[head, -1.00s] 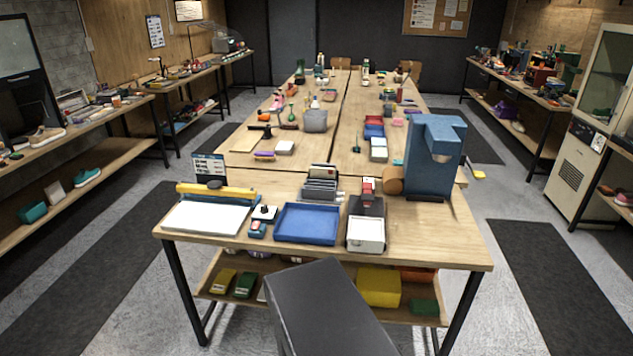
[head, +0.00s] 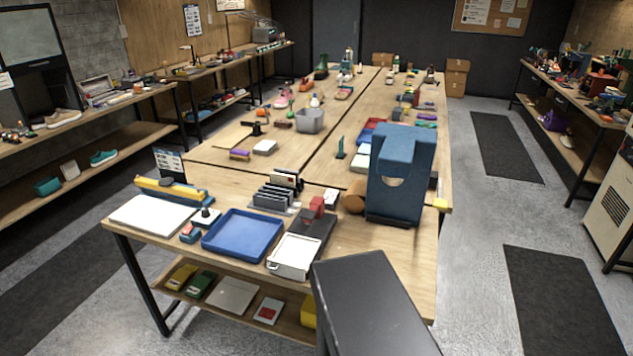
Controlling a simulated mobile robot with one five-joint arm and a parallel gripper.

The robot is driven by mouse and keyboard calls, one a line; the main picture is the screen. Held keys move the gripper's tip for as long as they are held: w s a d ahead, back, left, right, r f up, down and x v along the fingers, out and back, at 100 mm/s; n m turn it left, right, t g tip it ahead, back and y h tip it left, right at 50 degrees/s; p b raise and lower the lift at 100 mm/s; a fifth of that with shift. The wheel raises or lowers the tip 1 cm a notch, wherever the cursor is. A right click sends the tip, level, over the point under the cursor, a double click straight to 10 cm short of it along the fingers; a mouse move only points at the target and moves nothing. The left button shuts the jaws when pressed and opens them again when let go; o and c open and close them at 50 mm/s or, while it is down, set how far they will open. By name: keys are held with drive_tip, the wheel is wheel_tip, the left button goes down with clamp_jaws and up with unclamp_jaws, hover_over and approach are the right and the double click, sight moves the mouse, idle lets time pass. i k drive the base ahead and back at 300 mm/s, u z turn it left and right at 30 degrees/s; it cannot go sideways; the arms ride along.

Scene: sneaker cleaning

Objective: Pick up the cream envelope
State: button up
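I cannot clearly make out the cream envelope. A dark slotted rack (head: 272,199) on the near table holds several upright thin items, and a pale card-like piece (head: 286,180) shows at its back. It is too small to tell whether this is the envelope. A pale flat sheet (head: 236,295) lies on the shelf under the table, and its kind is also unclear. My gripper is not in view. A dark grey block-shaped part at the bottom of the view appears to be part of my own body.
The near table (head: 225,187) carries a blue tray (head: 243,236), a white tray (head: 294,256), a white board (head: 158,216) with a yellow bar behind it, and a tall blue machine (head: 400,175). Grey floor is open to the right, with dark mats (head: 552,290).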

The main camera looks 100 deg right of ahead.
sight(284, 179)
drive_tip(key=u, duration=0.1)
drive_tip(key=k, duration=1.15)
drive_tip(key=z, duration=1.7)
drive_tip(key=i, duration=1.65)
drive_tip(key=z, duration=0.1)
